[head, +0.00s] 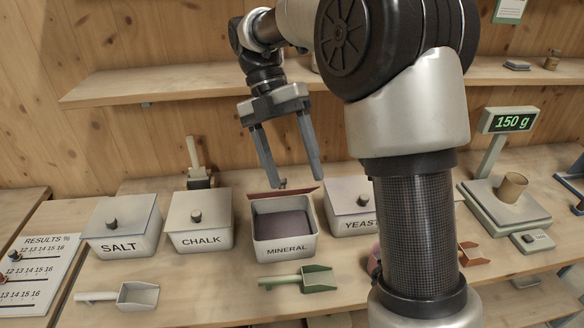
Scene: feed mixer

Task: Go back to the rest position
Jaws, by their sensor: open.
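My gripper (290,186) is open and empty. It points down above the mineral box (287,250), with its fingertips over the box's back edge. The mineral box is uncovered and holds dark purple-grey powder. A reddish lid edge (305,188) shows behind it. The rest of my arm rises above the bench and hides part of the right side.
Lidded boxes for salt (119,245), chalk (200,239) and yeast (347,224) stand alongside. A white scoop (138,295) and a green scoop (316,279) lie in front. A scale (505,205) bearing a cup (512,187) reads 150 g. A wall shelf (180,84) runs behind my gripper.

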